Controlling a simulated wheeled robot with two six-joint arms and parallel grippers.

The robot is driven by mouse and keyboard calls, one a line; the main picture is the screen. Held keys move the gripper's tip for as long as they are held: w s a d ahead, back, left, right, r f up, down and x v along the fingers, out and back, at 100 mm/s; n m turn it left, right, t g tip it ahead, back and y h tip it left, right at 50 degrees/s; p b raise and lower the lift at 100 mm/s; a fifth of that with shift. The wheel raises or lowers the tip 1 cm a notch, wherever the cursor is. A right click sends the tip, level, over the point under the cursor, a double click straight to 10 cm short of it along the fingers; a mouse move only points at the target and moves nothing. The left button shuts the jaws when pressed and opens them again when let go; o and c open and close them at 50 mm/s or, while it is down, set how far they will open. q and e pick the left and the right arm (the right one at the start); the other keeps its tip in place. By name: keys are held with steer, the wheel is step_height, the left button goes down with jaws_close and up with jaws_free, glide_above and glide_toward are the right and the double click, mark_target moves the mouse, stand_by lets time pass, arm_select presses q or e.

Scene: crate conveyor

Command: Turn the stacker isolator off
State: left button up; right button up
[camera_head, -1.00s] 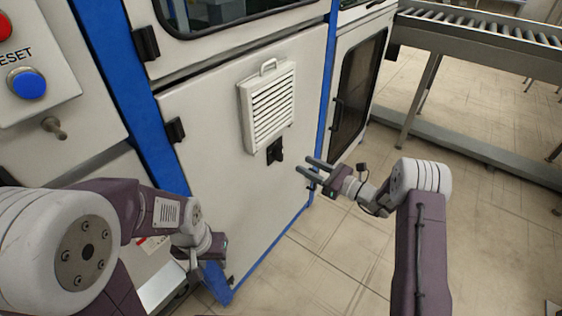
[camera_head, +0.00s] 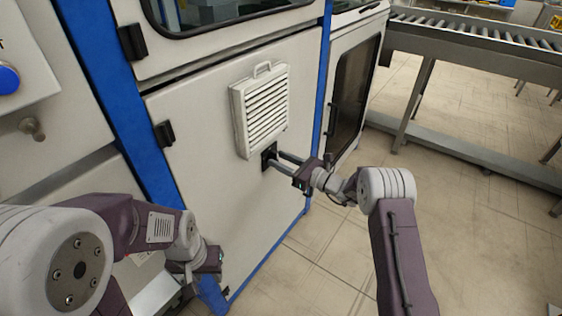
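The stacker isolator, taken to be the small black switch (camera_head: 269,155), sits on the light grey cabinet door below a louvred vent. My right gripper (camera_head: 274,159) reaches it from the right, with its two fingers apart and their tips at the switch. The fingertips partly cover the switch, so its handle angle and any contact are unclear. My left gripper (camera_head: 190,282) hangs low at the lower left, near the blue cabinet edge. Its fingers are too small and partly hidden to judge.
The louvred vent (camera_head: 262,108) with a top handle juts out just above the switch. A blue button (camera_head: 8,80) and a metal knob (camera_head: 32,128) are at the far left. A roller conveyor (camera_head: 480,40) stands at the back right. The floor at right is clear.

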jaws_close()
steer(key=shift+f+n+b, duration=0.15)
steer(key=shift+n+b, duration=0.65)
steer(key=shift+s+a+f+n+b, duration=0.1)
steer(key=shift+n+b, duration=2.65)
steer(key=shift+b, duration=1.25)
steer(key=shift+s+a+f+n+b, duration=0.1)
steer(key=shift+n+b, duration=2.6)
steer(key=shift+b, duration=1.35)
steer(key=shift+s+f+n+b, duration=0.1)
steer(key=shift+n+b, duration=2.65)
steer(key=shift+b, duration=1.25)
steer(key=shift+r, duration=0.1)
